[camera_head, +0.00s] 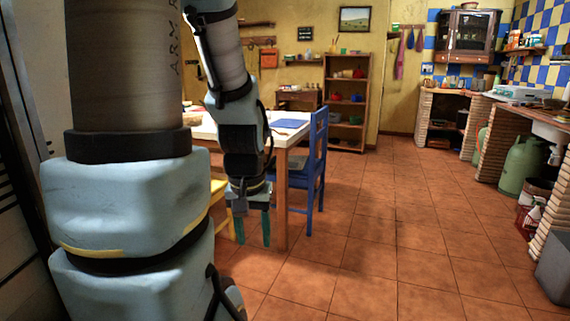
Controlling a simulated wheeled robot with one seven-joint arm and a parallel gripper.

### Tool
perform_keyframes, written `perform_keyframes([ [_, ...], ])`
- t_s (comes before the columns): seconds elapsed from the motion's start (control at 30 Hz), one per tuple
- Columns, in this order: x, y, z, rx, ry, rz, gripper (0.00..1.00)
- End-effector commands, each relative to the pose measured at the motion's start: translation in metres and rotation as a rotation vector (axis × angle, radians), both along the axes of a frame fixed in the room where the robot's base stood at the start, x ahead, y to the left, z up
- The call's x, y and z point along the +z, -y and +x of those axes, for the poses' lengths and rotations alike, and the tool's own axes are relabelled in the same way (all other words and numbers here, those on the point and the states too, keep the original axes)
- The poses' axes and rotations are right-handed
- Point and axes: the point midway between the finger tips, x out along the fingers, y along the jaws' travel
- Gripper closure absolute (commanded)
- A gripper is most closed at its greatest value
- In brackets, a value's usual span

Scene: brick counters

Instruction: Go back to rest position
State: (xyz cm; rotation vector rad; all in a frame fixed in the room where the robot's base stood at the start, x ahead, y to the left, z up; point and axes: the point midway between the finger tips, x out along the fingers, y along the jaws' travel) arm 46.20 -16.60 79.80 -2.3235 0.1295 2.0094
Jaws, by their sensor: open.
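My gripper (253,226) hangs at the end of my arm, left of the picture's middle. Its two teal fingers point down, apart, with nothing seen between them. My arm's large links fill the left of the view and hide much of what is behind. The gripper shows in front of the near side of a white-topped wooden table (287,138).
A blue chair (313,160) stands at the table's right side, and part of a yellow chair (219,190) shows by my arm. A wooden shelf (347,100) stands behind. Brick counters and a green gas bottle (521,165) line the right. Tiled floor between is clear.

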Motion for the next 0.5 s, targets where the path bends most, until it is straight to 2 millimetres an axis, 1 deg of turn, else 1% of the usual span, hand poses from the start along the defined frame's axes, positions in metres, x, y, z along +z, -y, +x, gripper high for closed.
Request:
perform_keyframes([
  [0.03,0.011,-0.007,-0.004,0.020,-0.013,0.003,0.48],
  [0.1,0.026,-0.004,-0.003,0.012,-0.009,0.002,0.48],
  [0.27,0.055,-0.003,-0.002,0.010,-0.008,0.002,0.48],
  [0.5,0.113,-0.003,-0.002,0.008,-0.007,0.002,0.48],
])
